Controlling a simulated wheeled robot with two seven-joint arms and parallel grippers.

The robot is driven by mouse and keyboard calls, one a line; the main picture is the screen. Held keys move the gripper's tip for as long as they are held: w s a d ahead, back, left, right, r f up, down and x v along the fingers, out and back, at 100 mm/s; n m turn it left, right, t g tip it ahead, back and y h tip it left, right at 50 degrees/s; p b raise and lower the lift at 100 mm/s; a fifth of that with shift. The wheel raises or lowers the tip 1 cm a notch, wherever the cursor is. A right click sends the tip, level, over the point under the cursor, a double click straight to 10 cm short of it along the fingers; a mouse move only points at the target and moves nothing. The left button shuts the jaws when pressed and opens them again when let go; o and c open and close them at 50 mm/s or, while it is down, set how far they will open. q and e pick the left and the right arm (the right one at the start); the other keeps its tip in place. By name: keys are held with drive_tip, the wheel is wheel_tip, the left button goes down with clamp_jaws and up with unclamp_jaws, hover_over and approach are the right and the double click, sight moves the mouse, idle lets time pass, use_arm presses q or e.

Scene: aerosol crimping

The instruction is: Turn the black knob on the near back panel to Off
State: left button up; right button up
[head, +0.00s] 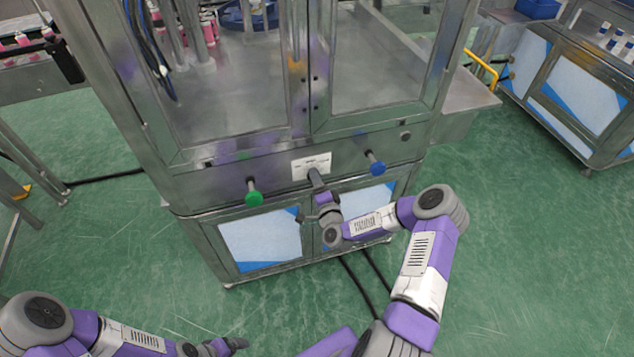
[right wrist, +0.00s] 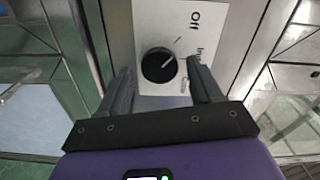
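The black knob (right wrist: 158,65) sits on a white label plate (right wrist: 165,20); the plate also shows in the head view (head: 311,162). A light pointer mark on the knob points to the upper right, toward the "In..." lettering rather than "Off" in the right wrist view. My right gripper (right wrist: 160,72) is open, with one finger on either side of the knob and visible gaps; I cannot tell how deep the tips reach. In the head view my right gripper (head: 316,178) hides the knob. My left gripper (head: 232,344) is low at the bottom, away from the panel; its fingers are unclear.
A green knob (head: 254,196) stands out to the left of the plate and a blue knob (head: 376,166) to the right. The steel cabinet (head: 190,190) has glazed doors above. Black cables lie on the green floor (head: 520,250).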

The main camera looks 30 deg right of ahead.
drive_tip(key=p+v, duration=0.1)
drive_tip(key=v, duration=0.6)
drive_tip(key=shift+s, duration=0.3)
idle(0.4)
drive_tip(key=s+a+f+n+g+y, duration=0.25)
drive_tip(key=a+f+n+y, duration=0.2)
drive_tip(key=a, duration=0.35)
drive_tip(key=s+a+f+n+g+y, duration=0.2)
drive_tip(key=a+f+n+g+y, duration=0.25)
drive_tip(key=a, duration=0.45)
drive_tip(key=s+a+f+n+g, duration=0.1)
drive_tip(key=s+a+n+g, duration=0.1)
drive_tip(key=s, duration=0.3)
drive_tip(key=s+a+f+n+g, duration=0.2)
drive_tip(key=s+g, duration=0.2)
drive_tip(key=s, duration=0.2)
drive_tip(key=s+a+f+n+g, duration=0.1)
drive_tip(key=s+a+n+g, duration=0.1)
drive_tip(key=s, duration=0.4)
drive_tip(key=shift+s+a+f+n+g, duration=0.2)
drive_tip(key=shift+f+n+g, duration=0.15)
drive_tip(key=shift+g, duration=0.55)
